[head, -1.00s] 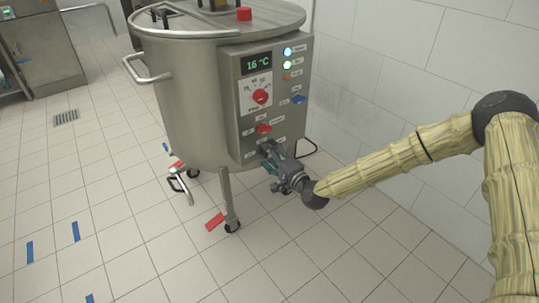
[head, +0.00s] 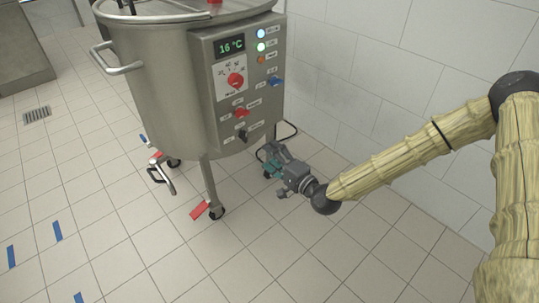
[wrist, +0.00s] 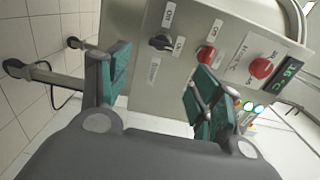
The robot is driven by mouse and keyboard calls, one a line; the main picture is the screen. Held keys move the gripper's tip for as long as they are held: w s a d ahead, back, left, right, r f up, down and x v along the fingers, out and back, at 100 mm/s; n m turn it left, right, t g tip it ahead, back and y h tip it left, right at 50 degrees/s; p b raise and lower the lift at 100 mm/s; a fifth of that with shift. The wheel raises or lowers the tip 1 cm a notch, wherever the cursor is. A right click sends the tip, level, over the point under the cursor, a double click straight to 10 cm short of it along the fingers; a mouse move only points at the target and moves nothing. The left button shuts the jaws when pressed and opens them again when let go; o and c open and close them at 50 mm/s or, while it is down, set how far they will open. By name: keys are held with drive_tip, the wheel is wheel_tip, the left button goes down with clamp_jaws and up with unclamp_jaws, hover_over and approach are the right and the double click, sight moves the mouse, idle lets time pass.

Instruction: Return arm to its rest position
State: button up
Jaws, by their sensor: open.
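My gripper (head: 268,160) is at the end of my yellow-sleeved arm, low in front of the control panel (head: 226,118) of a steel tank (head: 150,90). In the wrist view my gripper (wrist: 155,85) is open, with its two teal-padded fingers spread and nothing between them. The panel shows beyond the fingers. A black knob (wrist: 161,42) and a red knob (wrist: 206,54) are on the panel, apart from the fingers. In the head view the black knob (head: 243,136) is above and left of my gripper, with a gap between them.
The tank stands on legs with casters (head: 216,212) and red pedals (head: 200,209). A tiled wall (head: 390,60) runs along the right, close to my arm. A blue knob (head: 276,81) sticks out of the panel. The floor in front is clear, with blue tape marks (head: 57,231).

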idle(0.3)
drive_tip(key=s+f+n+g+h, duration=0.45)
drive_tip(key=s+f+g, duration=0.35)
drive_tip(key=s+f, duration=1.3)
drive_tip(key=s+d+f+n+g+h, duration=0.3)
drive_tip(key=s+d, duration=0.5)
drive_tip(key=s, duration=0.3)
drive_tip(key=s+d+f+n+g+h, duration=0.35)
drive_tip(key=s+d, duration=0.45)
drive_tip(key=s, duration=0.3)
wheel_tip(320, 180, up, 30)
drive_tip(key=p, duration=2.9)
drive_tip(key=shift+w+a+f, duration=0.15)
drive_tip(key=shift+w+a, duration=0.15)
